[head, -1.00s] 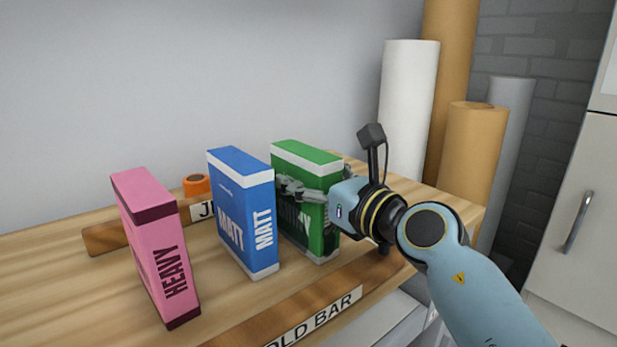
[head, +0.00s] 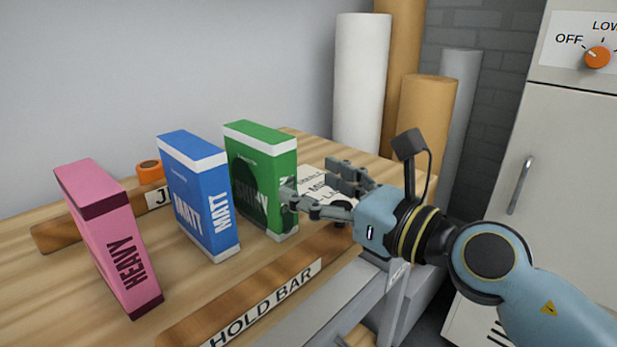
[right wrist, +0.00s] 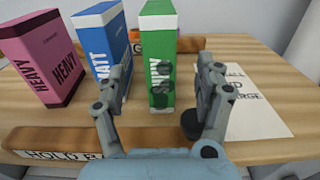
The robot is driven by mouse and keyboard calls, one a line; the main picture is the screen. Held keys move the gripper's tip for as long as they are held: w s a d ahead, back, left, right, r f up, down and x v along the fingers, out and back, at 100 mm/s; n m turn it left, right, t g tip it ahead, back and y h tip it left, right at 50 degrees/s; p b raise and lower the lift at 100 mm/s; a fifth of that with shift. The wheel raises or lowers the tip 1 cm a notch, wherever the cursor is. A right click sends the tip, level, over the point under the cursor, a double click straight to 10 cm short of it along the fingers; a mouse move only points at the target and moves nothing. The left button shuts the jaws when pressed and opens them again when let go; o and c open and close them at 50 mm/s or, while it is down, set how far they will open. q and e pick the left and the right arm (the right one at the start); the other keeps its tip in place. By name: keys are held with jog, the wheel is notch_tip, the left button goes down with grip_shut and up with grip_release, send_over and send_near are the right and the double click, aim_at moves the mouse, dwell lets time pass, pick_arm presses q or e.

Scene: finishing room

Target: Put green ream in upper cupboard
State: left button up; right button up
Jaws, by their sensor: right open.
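The green ream (head: 259,172) stands upright on the wooden bench, to the right of the blue ream. It also shows in the right wrist view (right wrist: 159,40), between and beyond the two fingers. My right gripper (head: 308,191) is open and empty, with its fingers pointing at the green ream's narrow side. In the head view one fingertip overlaps the ream's edge; I cannot tell if it touches. In the right wrist view the gripper (right wrist: 165,78) shows a clear gap between its fingers. My left gripper is not in view. The upper cupboard cannot be made out for certain.
A blue ream (head: 203,190) and a pink ream (head: 110,240) stand left of the green one. A wooden hold bar (head: 255,300) runs along the front edge. A white sheet (right wrist: 250,103) lies to the right. Tall rolls and a cabinet door (head: 525,160) with a dial stand at right.

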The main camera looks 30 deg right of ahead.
aim_at(264, 166)
jog(key=shift+w+a+f, duration=0.1)
jog(key=shift+w+f, duration=0.25)
jog(key=x, duration=0.5)
jog(key=b+x, duration=0.1)
jog(key=x, duration=0.4)
jog(key=shift+w+a+f, duration=0.2)
jog(key=shift+w+f, duration=0.05)
jog(key=shift+w, duration=0.1)
grip_shut()
jog(key=shift+r, duration=0.1)
